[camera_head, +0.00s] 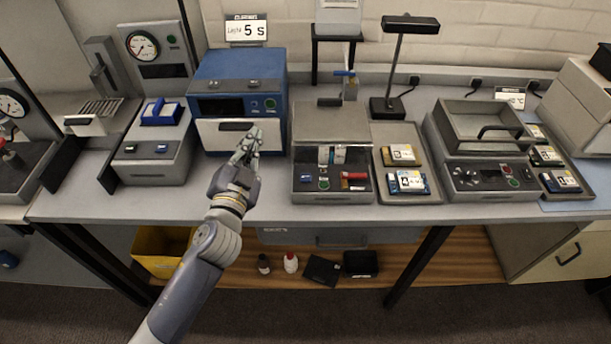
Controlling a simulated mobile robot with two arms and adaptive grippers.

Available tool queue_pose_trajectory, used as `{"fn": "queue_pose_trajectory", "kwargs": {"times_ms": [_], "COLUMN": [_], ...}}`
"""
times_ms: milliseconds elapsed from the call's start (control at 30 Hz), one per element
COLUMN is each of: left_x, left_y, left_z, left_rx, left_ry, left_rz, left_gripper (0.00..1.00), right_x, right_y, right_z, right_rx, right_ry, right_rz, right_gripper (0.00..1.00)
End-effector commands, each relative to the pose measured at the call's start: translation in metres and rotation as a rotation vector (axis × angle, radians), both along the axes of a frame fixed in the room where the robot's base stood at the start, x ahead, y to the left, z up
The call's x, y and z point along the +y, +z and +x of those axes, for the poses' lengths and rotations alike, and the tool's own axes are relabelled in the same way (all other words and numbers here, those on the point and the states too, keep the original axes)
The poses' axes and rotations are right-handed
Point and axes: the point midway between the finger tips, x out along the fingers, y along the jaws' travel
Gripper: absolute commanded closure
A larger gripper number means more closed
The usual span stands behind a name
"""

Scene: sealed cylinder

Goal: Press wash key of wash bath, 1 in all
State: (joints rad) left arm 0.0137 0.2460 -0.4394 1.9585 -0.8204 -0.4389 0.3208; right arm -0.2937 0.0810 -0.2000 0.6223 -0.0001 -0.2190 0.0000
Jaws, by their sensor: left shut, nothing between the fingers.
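A grey bath-like unit (490,180) with a handled basket (483,127) on top stands on the bench at the right. It looks like the wash bath, but I cannot read a label. Its front panel has a green key (513,183) and other small controls; which is the wash key is not readable. My left gripper (250,140) is shut and empty, in front of the white drawer front of the blue unit (240,75), well left of the basket unit. Whether it touches that front I cannot tell. My right gripper is not in view.
A grey unit with a red-handled part (353,176) stands mid-bench. A tray (390,135) with labelled packs lies between it and the basket unit. A black lamp (405,60) stands behind. A small grey unit (150,155) is at left. The bench front edge is mostly clear.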

Motion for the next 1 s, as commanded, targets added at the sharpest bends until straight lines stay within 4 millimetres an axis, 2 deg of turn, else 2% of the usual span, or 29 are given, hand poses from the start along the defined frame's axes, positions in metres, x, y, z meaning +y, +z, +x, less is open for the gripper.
{"fn": "queue_pose_trajectory", "kwargs": {"times_ms": [33, 100, 167, 300, 433, 500, 600, 700, 767, 900, 1000], "left_x": [-0.014, -0.037, -0.059, -0.117, -0.167, -0.187, -0.205, -0.207, -0.2, -0.168, -0.143], "left_y": [0.021, 0.047, 0.068, 0.105, 0.112, 0.105, 0.085, 0.058, 0.04, 0.009, -0.002], "left_z": [0.005, 0.008, 0.008, -0.003, -0.02, -0.027, -0.032, -0.028, -0.021, 0.004, 0.02], "left_rx": [-0.071, -0.169, -0.252, -0.439, -0.569, -0.611, -0.635, -0.61, -0.573, -0.442, -0.343], "left_ry": [-0.048, -0.125, -0.197, -0.4, -0.608, -0.714, -0.855, -0.974, -1.029, -1.102, -1.115], "left_rz": [0.038, 0.094, 0.152, 0.329, 0.546, 0.677, 0.883, 1.104, 1.242, 1.527, 1.673], "left_gripper": [1.0, 1.0, 1.0, 1.0, 1.0, 1.0, 1.0, 1.0, 1.0, 1.0, 1.0], "right_x": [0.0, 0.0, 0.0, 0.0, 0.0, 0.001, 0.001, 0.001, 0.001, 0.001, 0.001], "right_y": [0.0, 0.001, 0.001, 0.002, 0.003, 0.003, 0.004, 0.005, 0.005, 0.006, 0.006], "right_z": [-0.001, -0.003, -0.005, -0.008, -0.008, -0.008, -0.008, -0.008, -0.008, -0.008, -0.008], "right_rx": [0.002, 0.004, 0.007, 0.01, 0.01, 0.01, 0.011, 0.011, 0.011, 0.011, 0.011], "right_ry": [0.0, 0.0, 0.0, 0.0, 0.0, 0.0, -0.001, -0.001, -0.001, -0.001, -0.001], "right_rz": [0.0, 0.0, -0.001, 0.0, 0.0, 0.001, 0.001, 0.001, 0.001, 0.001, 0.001], "right_gripper": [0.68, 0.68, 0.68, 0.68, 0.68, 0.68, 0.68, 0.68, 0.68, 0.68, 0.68]}}
